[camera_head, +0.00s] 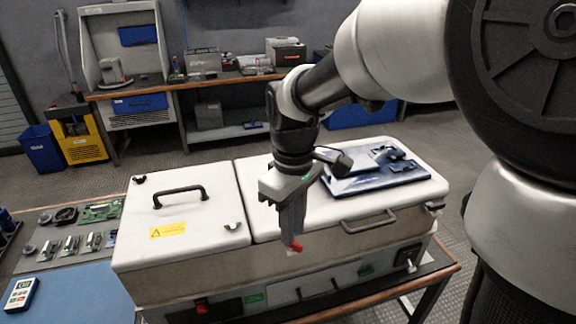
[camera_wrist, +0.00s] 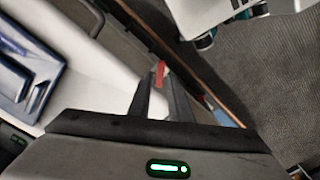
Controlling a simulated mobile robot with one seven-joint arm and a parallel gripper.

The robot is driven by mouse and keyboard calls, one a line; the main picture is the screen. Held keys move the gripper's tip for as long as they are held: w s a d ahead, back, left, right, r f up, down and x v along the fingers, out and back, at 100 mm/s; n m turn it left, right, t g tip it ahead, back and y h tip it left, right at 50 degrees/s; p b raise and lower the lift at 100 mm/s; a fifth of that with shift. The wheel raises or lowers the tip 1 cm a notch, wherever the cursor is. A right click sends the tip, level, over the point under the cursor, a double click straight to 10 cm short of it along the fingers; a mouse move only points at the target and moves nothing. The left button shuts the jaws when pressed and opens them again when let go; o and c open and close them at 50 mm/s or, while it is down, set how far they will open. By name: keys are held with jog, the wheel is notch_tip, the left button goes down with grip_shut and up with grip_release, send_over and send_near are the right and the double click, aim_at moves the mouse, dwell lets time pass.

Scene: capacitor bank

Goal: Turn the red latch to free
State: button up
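The red latch (camera_head: 296,246) is a small red piece at the front of the white cabinet (camera_head: 190,262), below the right lid's front edge. My gripper (camera_head: 291,236) points down over it, with its fingertips at the latch and hiding part of it. In the wrist view the red latch (camera_wrist: 160,72) shows between the tips of my two dark fingers (camera_wrist: 160,85). A narrow gap shows between the fingers. I cannot tell whether they press on the latch, nor which way the latch is turned.
A blue tray (camera_head: 345,184) with parts lies on the right lid. A dark handle (camera_head: 368,222) is on the right, another (camera_head: 180,192) on the left lid. A red switch (camera_head: 201,306) sits low on the front panel. A blue mat (camera_head: 85,295) is at left.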

jog(key=shift+f, duration=1.3)
grip_shut()
jog(key=shift+r+n, duration=0.1)
jog(key=shift+n, duration=0.2)
jog(key=n+p, duration=0.1)
jog(key=n, duration=0.3)
jog(key=shift+p, duration=0.4)
jog(key=shift+n+p, duration=0.9)
jog(key=shift+n, duration=1.6)
